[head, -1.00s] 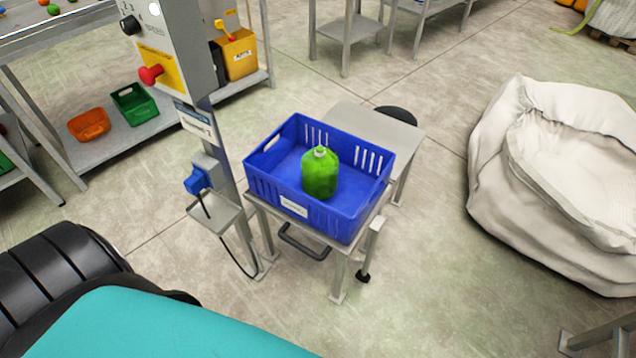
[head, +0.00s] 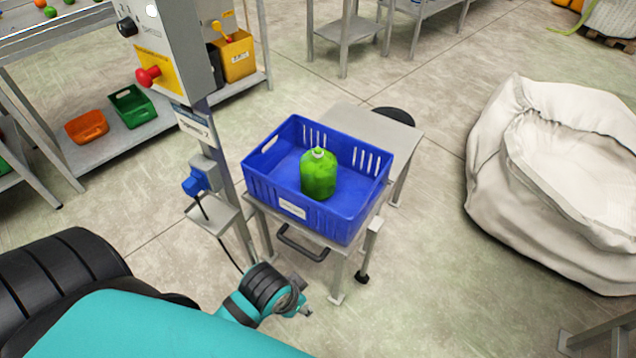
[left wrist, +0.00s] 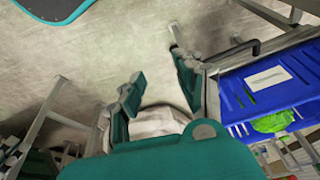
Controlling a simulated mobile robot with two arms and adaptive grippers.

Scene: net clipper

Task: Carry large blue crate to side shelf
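The large blue crate (head: 345,226) sits upright on a small metal stand, with slotted sides and a white label on its near side. A green bottle (head: 319,174) with a pale cap stands inside it. My left gripper (head: 302,304) is low in front of the stand, below and apart from the crate. In the left wrist view, the left gripper's fingers (left wrist: 158,85) are spread with nothing between them, and the crate (left wrist: 245,78) shows at the right. My right gripper is not in view.
The metal stand (head: 366,242) has a dark handle (head: 302,245) at its front. A grey control post (head: 226,165) stands just left of the crate. A grey-topped stool or table (head: 375,133) is behind it. A large white sack (head: 545,180) is at right, with clear floor between.

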